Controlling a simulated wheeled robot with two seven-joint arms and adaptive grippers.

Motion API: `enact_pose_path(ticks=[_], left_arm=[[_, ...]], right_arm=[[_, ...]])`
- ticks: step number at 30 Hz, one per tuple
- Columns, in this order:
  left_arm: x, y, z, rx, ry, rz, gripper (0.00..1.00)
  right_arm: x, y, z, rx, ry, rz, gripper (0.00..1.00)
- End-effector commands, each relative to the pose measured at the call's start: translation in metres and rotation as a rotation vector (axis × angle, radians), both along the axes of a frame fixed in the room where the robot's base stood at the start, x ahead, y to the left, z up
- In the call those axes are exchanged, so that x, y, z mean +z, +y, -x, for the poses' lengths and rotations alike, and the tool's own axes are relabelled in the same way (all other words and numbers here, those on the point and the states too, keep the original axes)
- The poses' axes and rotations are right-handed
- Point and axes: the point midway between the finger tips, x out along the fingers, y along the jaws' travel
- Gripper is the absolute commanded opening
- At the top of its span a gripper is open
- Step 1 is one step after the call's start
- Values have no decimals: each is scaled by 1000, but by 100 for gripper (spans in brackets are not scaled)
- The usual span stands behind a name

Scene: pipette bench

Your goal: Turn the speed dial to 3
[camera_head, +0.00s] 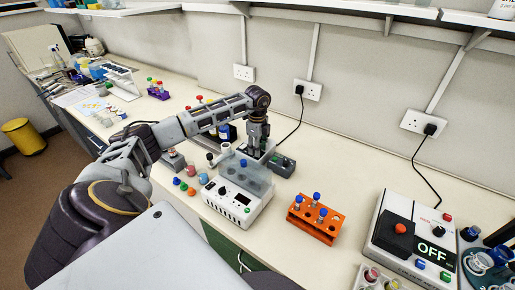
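A white device (236,208) with a clear upper part stands in the middle of the bench. Its front has a small dark display and a small dark round knob (222,190); any dial marks are too small to read. My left gripper (254,150) points down just behind this device, near its clear part. Its fingers are partly hidden and small, so I cannot tell whether they are open, shut or touching anything. A second white device at the right has a red button (400,228), a black knob (438,231) and a display (431,252) reading OFF. My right gripper is not in view.
An orange rack (314,219) with blue-capped tubes stands between the two devices. Small coloured caps lie left of the middle device. A dark grey box (281,165) sits by my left gripper. Bare bench lies behind the orange rack. Wall sockets and cables are at the back.

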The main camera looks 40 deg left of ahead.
Motion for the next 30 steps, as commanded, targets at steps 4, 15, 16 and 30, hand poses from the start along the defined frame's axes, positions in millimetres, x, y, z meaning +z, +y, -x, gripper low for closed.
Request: enact_pose_path(ticks=[4, 15, 16, 30], left_arm=[[-1, -1, 1, -1, 3, 1, 48], [-3, -2, 1, -13, 5, 2, 48], [-3, -2, 1, -17, 6, 2, 48], [-3, -2, 1, -195, 5, 2, 48]], right_arm=[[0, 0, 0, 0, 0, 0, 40], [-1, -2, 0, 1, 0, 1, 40], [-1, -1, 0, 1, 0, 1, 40], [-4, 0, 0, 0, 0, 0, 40]])
